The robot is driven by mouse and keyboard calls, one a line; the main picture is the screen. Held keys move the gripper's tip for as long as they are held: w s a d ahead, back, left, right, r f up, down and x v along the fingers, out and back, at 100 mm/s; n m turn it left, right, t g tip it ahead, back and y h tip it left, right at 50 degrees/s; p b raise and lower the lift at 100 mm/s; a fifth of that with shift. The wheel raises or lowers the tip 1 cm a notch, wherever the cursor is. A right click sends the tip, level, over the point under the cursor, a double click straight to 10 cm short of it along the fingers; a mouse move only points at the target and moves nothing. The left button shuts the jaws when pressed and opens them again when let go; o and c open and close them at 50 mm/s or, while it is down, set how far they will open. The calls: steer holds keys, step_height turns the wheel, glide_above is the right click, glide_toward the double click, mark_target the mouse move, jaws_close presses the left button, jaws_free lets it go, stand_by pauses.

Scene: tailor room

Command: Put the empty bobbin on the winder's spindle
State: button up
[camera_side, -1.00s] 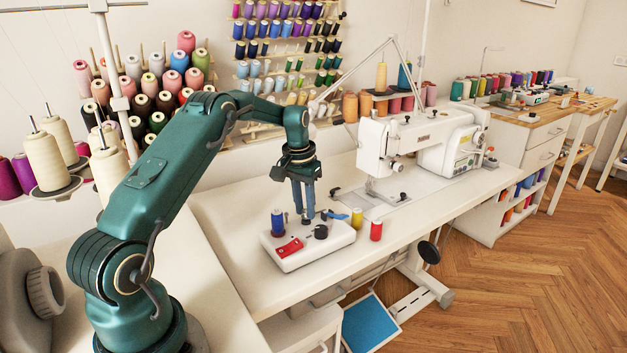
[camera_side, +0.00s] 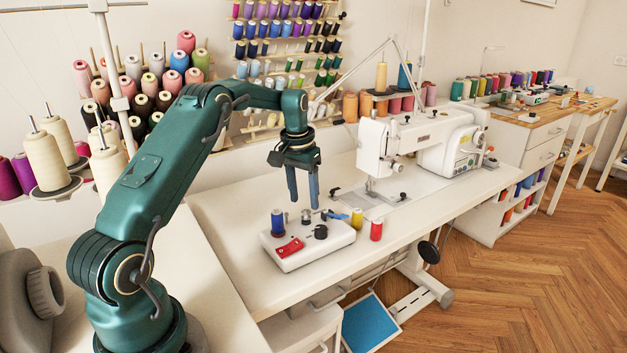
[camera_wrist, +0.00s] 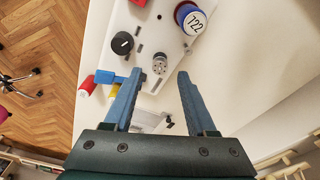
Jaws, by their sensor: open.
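The winder is a white box (camera_side: 318,255) on the table; part of its top also shows in the wrist view (camera_wrist: 160,20). A small silver bobbin (camera_wrist: 159,63) with holes in its top face stands upright on the winder; in the side view (camera_side: 306,216) it is tiny. No thread shows on it. The spindle is hidden, and I cannot tell whether the bobbin is fully seated. My gripper (camera_side: 303,203) is open and empty, just above the bobbin. In the wrist view its fingertips (camera_wrist: 160,76) are spread to either side of the bobbin, apart from it.
A blue thread spool (camera_side: 277,222), a red switch (camera_side: 290,249), a black knob (camera_side: 321,232) and a blue lever (camera_side: 335,215) crowd the winder. Yellow (camera_side: 357,218) and red (camera_side: 376,230) spools stand beside it. The sewing machine (camera_side: 425,142) stands behind to the right.

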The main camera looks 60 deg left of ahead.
step_height(320, 180, up, 8)
steer(key=s+d+r+m+t, duration=0.1)
steer(key=s+d+r, duration=0.25)
steer(key=d, duration=0.35)
steer(key=s+d+r+m+t, duration=0.1)
steer(key=s+d+r, duration=0.25)
steer(key=d, duration=0.35)
steer(key=s+d+f+m+t, duration=0.1)
steer(key=s+d+f, duration=0.1)
steer(key=s+d, duration=0.2)
steer(key=s+d+f+m+t, duration=0.1)
steer(key=s+d+f, duration=0.2)
steer(key=s, duration=0.6)
steer(key=shift+s+d+m+h, duration=0.3)
steer(key=shift+d, duration=0.5)
